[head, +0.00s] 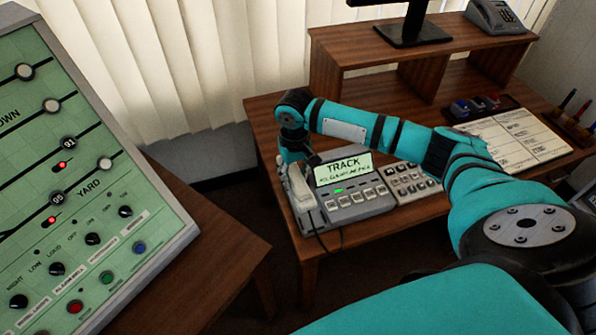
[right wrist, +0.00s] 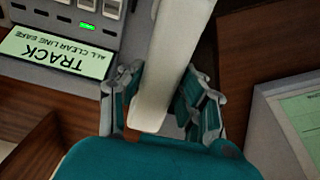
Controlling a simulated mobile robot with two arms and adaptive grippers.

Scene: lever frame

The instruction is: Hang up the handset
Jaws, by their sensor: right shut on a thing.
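The pale handset (head: 301,190) is at the left end of the grey desk console (head: 357,199) with the lit TRACK display. A dark cord hangs near its lower end. My right gripper (head: 294,160) reaches down from above at the handset's far end. In the right wrist view the handset (right wrist: 174,62) runs between the two fingers of my right gripper (right wrist: 158,92), which is shut on it. The handset lies alongside the console there; I cannot tell whether it touches the cradle, which is mostly hidden. My left gripper is not in view.
The wooden desk (head: 390,225) carries a keypad (head: 411,181), stamps (head: 475,105) and a paper chart (head: 513,137). A raised shelf (head: 352,50) holds a monitor stand and a grey telephone (head: 495,17). A green control panel (head: 75,175) stands at the left.

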